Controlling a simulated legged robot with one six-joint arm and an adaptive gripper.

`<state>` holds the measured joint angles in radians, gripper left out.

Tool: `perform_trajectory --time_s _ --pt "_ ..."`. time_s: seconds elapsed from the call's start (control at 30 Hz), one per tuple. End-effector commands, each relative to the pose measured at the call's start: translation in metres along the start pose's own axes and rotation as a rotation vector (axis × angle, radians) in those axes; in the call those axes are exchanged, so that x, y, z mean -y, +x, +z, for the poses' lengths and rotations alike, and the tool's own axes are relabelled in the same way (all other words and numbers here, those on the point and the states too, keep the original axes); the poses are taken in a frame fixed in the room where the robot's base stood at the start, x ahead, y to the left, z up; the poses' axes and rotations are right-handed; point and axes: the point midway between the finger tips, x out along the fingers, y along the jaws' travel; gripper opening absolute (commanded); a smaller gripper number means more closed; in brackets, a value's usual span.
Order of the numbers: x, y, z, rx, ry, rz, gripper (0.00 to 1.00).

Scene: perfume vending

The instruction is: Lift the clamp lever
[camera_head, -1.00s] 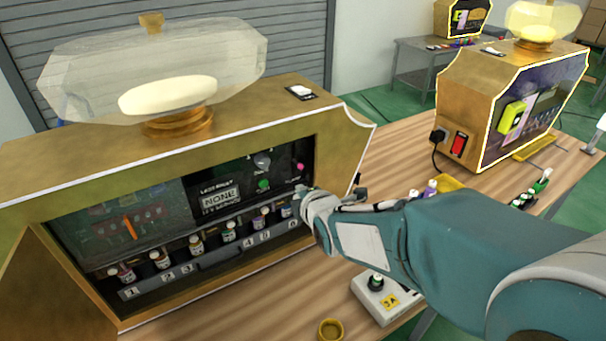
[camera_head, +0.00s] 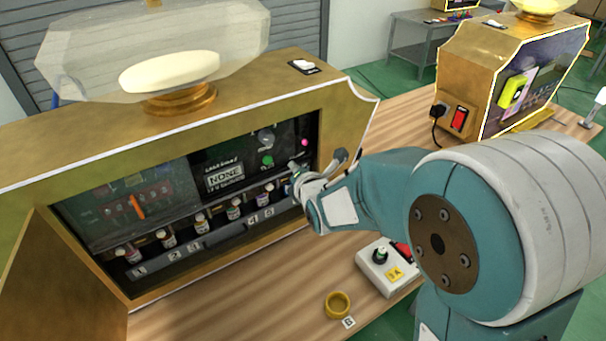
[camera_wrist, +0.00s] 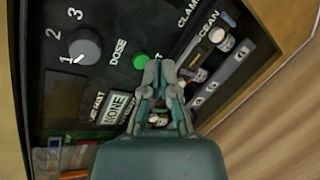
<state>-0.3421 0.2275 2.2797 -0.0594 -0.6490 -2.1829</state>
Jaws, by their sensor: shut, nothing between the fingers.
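The gold perfume machine (camera_head: 352,100) has a dark recessed front panel. A small pink knob (camera_head: 304,142) sits at the panel's upper right; it may be the clamp lever's tip, but its shape is too small to tell. My gripper (camera_head: 295,168) is at the panel's right side, below the pink knob and right of the green button (camera_head: 267,160). In the wrist view my gripper (camera_wrist: 160,66) is shut and empty, with its tips close beside the green button (camera_wrist: 140,62). A "CLAMP" label (camera_wrist: 188,12) shows at the top edge; no lever shows there.
Small bottles (camera_head: 233,208) stand in a row along the panel's lower ledge. A dose dial (camera_wrist: 84,48) is left of the green button. A control box (camera_head: 385,268) and a gold ring (camera_head: 338,304) are on the wooden table. A second gold machine (camera_head: 470,80) stands behind.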

Motion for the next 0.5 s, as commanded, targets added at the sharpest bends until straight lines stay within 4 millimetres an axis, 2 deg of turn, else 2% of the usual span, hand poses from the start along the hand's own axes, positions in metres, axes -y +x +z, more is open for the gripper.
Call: perform_trajectory --time_s 0.17,0.2,0.3,0.5 --pt "0.001 0.031 -0.001 -0.001 0.001 0.0 0.0" --pt "0.0 0.03 0.011 0.005 0.002 0.001 0.0" --pt "0.001 0.032 0.027 0.004 0.004 0.002 0.0" --pt "0.001 0.035 0.04 0.001 0.003 0.001 0.0"
